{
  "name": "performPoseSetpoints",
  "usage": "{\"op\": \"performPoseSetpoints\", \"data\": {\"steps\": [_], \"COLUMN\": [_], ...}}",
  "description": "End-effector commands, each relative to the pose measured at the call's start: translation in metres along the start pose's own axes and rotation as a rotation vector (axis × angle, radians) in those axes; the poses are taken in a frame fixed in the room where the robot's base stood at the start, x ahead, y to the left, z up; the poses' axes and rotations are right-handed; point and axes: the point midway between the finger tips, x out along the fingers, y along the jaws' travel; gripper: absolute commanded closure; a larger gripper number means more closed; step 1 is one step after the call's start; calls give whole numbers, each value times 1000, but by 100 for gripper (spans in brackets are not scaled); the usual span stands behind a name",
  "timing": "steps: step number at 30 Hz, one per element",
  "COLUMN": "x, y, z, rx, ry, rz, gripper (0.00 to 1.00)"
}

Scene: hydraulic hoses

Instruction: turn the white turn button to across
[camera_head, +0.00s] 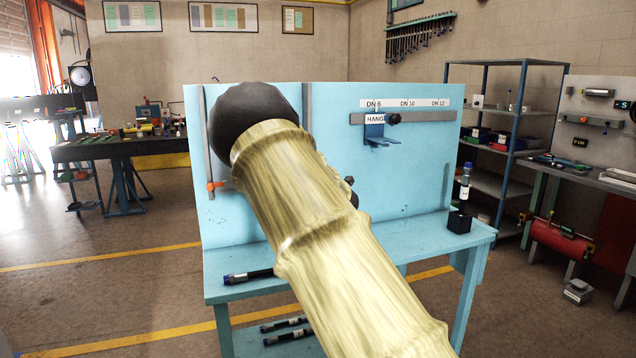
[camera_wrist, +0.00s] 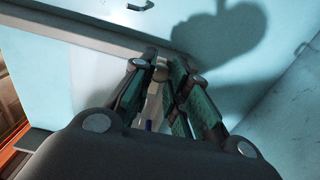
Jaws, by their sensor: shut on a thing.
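My gripper (camera_wrist: 160,78) shows in the wrist view, its dark green-padded fingers close together near the light blue panel. A narrow pale piece (camera_wrist: 152,106) shows between the fingers, and I take it for the white turn button. My gripper is shut on it. The fingers hide most of it, so I cannot tell whether it stands along or across. In the head view my own arm covers the middle of the blue panel (camera_head: 420,165), and neither the button nor the gripper can be made out there.
A blue hook (camera_head: 375,138) hangs from a grey rail on the panel. A black hose (camera_head: 249,276) lies on the blue bench's left side. A bottle (camera_head: 465,180) and a small black box (camera_head: 459,222) are at its right end. Grey rails run upright on the panel.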

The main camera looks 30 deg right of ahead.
Motion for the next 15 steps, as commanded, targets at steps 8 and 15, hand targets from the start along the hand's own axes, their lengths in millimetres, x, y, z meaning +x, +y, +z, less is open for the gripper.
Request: {"op": "performPoseSetpoints", "data": {"steps": [8, 15], "x": [0, 0], "y": [-1, -1], "z": [2, 1], "rx": [-2, -2], "ry": [-3, -2], "rz": [-1, -1], "gripper": [100, 60]}}
